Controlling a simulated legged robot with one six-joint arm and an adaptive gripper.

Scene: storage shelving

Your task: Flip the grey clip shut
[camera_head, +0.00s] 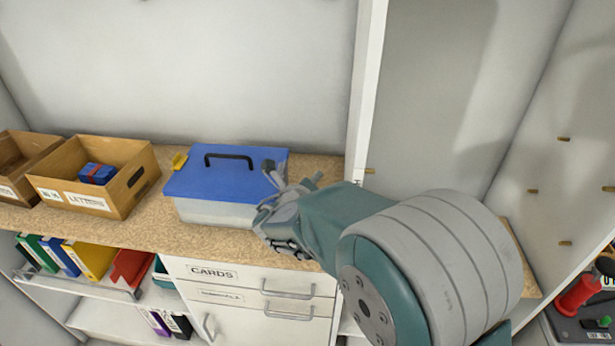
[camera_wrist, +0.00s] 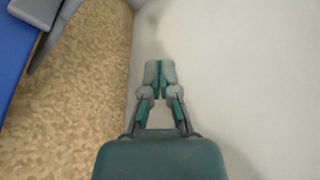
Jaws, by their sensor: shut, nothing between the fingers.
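A box with a blue lid (camera_head: 225,178) and a pale, see-through body (camera_head: 205,211) stands on the cork-coloured shelf top. Its black handle lies on the lid. A grey clip (camera_head: 271,172) shows at the lid's right end, standing up above the lid; a grey piece also shows at the top left of the wrist view (camera_wrist: 38,10). A yellow clip (camera_head: 179,162) is at the lid's left end. My gripper (camera_wrist: 160,68) is shut and empty, to the right of the box. In the head view my arm partly hides the box's right end.
White drawers (camera_head: 250,290) lie below the shelf top (camera_head: 190,236). A white upright panel (camera_head: 366,90) stands behind my arm.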

